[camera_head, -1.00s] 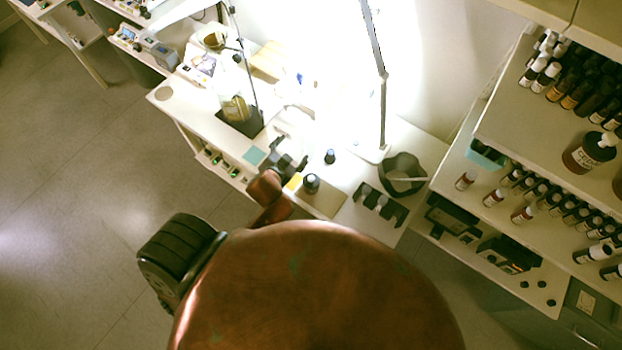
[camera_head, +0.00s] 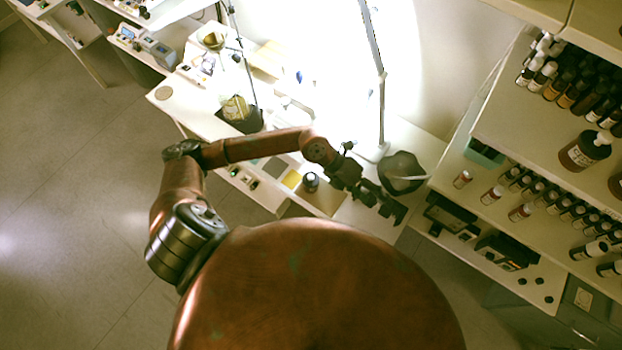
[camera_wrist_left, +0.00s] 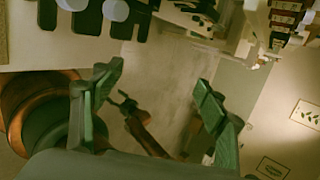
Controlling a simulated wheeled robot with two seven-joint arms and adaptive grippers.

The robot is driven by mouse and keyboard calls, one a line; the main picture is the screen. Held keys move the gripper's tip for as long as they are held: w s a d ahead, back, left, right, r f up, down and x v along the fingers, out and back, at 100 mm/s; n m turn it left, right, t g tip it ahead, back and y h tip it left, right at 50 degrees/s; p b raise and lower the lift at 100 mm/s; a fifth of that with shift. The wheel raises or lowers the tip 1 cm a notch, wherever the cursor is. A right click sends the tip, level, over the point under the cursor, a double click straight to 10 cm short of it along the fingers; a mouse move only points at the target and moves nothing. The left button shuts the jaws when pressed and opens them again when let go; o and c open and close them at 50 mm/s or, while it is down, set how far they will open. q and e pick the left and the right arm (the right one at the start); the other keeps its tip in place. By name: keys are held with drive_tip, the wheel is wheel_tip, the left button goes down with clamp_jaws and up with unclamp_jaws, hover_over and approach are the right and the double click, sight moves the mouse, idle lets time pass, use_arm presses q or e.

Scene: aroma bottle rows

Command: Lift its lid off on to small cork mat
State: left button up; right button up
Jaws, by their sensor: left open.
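A small dark-capped jar (camera_head: 311,182) stands upright on a pale board at the front of the lit bench. A round tan disc, perhaps the small cork mat (camera_head: 164,93), lies at the bench's far left end. My left gripper (camera_head: 392,208) is over the bench's front right edge, to the right of the jar, by a black rack. In the left wrist view my left gripper (camera_wrist_left: 160,78) has its fingers spread with nothing between them. A small pincer on a copper arm (camera_wrist_left: 130,107), probably my right gripper, shows far below; its opening is unclear.
The black rack (camera_wrist_left: 88,18) with pale round-topped items lies beside my left gripper. A dark bowl (camera_head: 401,170) and a lamp stand (camera_head: 381,110) are close behind it. Shelves of bottles (camera_head: 575,88) fill the right. Open floor (camera_head: 70,200) lies left.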

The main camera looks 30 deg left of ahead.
use_arm(q)
drive_tip(key=w+a+f+y, duration=0.2)
drive_tip(key=a+f+y, duration=0.45)
drive_tip(key=a, duration=0.65)
drive_tip(key=g+y, duration=0.1)
drive_tip(key=y, duration=0.2)
hover_over(311, 176)
drive_tip(key=d, duration=0.1)
drive_tip(key=shift+s+f, duration=0.1)
drive_tip(key=shift+f, duration=0.8)
drive_tip(key=shift+y, duration=0.25)
drive_tip(key=f, duration=0.4)
drive_tip(key=a+f+p, duration=0.1)
drive_tip(key=f, duration=0.2)
drive_tip(key=shift+f, duration=0.35)
drive_tip(key=c, duration=1)
drive_tip(key=shift+r, duration=0.1)
drive_tip(key=shift+c, duration=0.2)
